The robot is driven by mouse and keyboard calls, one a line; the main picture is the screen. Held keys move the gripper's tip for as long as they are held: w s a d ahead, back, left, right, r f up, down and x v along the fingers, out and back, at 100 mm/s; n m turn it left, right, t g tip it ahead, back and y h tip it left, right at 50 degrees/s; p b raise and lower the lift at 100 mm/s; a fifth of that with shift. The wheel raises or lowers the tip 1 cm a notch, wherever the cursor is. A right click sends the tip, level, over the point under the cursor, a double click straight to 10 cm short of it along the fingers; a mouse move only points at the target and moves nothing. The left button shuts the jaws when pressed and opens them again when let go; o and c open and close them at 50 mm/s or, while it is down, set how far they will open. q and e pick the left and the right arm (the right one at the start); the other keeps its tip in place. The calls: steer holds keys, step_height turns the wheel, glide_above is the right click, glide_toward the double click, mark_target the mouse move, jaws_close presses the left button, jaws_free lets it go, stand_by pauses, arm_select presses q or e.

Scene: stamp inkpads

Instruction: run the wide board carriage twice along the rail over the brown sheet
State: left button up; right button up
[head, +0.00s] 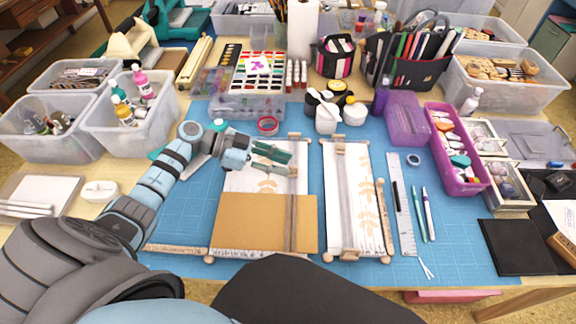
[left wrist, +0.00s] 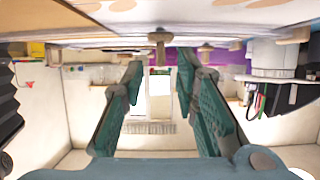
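The brown sheet (head: 245,218) lies flat over the lower part of the wide board (head: 238,183), which has pale leaf prints above it. A narrow rail (head: 292,215) runs lengthwise over the board near its right side and crosses the sheet. The carriage (head: 293,172) appears to be on the upper part of this rail, partly hidden by my gripper. My left gripper (head: 277,159) is over the board's upper part, its green fingers apart. In the left wrist view, a wooden peg (left wrist: 160,42) shows near and between the fingertips, not clearly touched. My right gripper is not in view.
A second, narrower board (head: 369,190) with its own rail stands just right. A ruler (head: 402,205) and pens (head: 427,214) lie beyond it. A red tape ring (head: 267,125) and white jars (head: 327,118) sit behind the boards.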

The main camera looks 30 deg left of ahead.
mark_target(293, 170)
arm_select(q)
steer(key=shift+x, duration=1.25)
jaws_close()
